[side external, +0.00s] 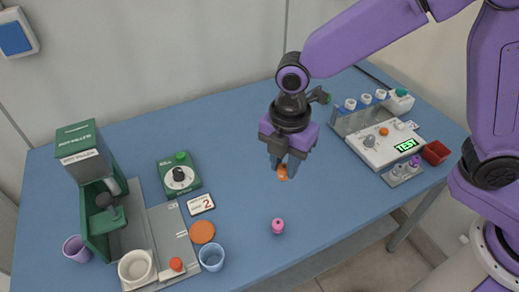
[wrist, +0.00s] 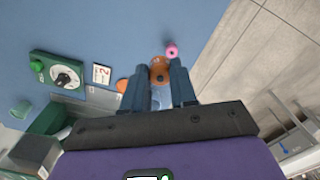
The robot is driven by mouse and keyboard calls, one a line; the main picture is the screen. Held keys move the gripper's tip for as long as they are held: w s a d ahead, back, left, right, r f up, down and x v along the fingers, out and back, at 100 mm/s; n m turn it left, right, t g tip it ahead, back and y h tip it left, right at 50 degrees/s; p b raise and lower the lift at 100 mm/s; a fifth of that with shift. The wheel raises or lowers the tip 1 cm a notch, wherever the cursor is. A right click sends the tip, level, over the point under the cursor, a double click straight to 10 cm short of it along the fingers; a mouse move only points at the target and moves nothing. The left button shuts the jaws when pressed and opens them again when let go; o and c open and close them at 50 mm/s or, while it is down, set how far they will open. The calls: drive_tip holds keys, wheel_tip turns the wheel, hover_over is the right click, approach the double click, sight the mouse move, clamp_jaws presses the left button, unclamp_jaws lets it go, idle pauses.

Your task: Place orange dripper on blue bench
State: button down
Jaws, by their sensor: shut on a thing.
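The orange dripper (side external: 282,173) is between the fingertips of my gripper (side external: 284,168). My gripper is shut on it and points down above the blue bench (side external: 235,130). The dripper looks held clear of the bench top, though the exact height is hard to judge. In the wrist view the orange dripper (wrist: 158,73) shows between the two fingers of my gripper (wrist: 158,78). The blue bench (wrist: 150,25) is below and beyond it. The fingers hide part of the dripper.
At left are a green machine (side external: 90,200), a dial box (side external: 179,175), an orange disc (side external: 202,232) and a light-blue cup (side external: 211,257). A test panel (side external: 384,143) is at right. The back middle is clear.

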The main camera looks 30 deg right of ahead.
drive_tip(key=s+a+f+n, duration=0.1)
drive_tip(key=s+a, duration=0.2)
drive_tip(key=a, duration=0.1)
drive_tip(key=w+a+f, duration=0.4)
drive_tip(key=a, duration=0.1)
drive_tip(key=w+a+f, duration=0.5)
drive_tip(key=shift+f, duration=0.3)
drive_tip(key=shift+w+a+f, duration=0.2)
drive_tip(key=shift+f, duration=1.65)
drive_tip(key=shift+f, duration=0.1)
drive_tip(key=c, duration=0.9)
unclamp_jaws()
